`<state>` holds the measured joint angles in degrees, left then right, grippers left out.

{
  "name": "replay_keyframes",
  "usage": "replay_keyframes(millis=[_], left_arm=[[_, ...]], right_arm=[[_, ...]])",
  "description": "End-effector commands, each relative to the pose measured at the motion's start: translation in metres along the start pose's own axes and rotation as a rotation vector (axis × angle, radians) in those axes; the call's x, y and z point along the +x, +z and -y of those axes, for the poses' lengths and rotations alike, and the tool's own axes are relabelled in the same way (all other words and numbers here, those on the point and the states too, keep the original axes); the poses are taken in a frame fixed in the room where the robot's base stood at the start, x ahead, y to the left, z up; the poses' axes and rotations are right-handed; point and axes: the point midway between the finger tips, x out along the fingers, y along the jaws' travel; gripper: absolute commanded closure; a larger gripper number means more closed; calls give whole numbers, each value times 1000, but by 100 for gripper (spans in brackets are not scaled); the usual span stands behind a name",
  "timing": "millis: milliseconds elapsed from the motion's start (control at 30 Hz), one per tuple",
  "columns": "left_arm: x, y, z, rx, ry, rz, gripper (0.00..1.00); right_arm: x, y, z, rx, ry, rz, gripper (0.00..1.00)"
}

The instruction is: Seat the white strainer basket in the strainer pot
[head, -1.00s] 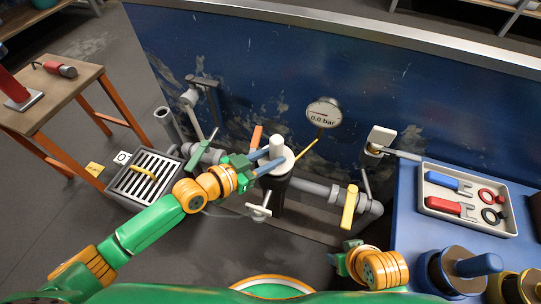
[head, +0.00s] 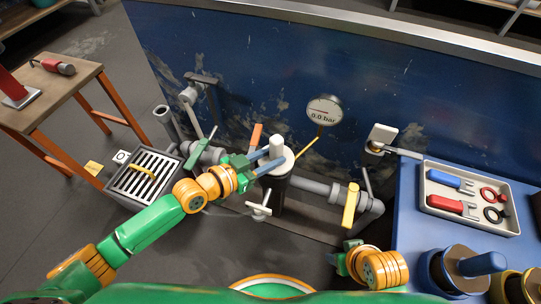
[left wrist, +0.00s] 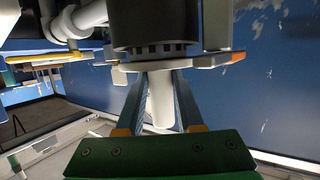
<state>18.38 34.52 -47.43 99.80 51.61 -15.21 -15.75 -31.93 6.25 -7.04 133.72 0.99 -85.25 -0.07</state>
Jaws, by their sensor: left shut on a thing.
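The strainer basket shows as a white disc with an upright white post (head: 276,146) on top of the dark strainer pot (head: 268,195). My left gripper (head: 268,160) reaches in from the left with its blue fingers at the post. In the left wrist view the fingers (left wrist: 160,98) are shut on the white post (left wrist: 160,100), just beside the pale disc. A dark body with a row of slots (left wrist: 155,48) lies against the disc's other side. The basket's lower part is hidden, so I cannot tell how deep it sits. My right gripper's fingers do not show.
A gauge (head: 324,111) reading 0.0 bar stands behind the pot. Pipes with a green handle (head: 207,139) and a yellow handle (head: 350,204) flank it. A slotted grey box (head: 118,196) is at left. A blue bench (head: 410,235) with a tool tray (head: 467,221) is at right.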

Motion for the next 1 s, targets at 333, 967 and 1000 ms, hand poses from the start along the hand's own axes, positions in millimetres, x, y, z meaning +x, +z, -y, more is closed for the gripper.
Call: replay_keyframes(millis=[333, 967, 1000], left_arm=[[3, 9, 0, 1, 0, -1, 100], [3, 10, 0, 1, -1, -1, 62], [3, 10, 0, 1, 0, -1, 51]], right_arm=[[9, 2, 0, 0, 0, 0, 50], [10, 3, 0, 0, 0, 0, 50], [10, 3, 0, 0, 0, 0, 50]])
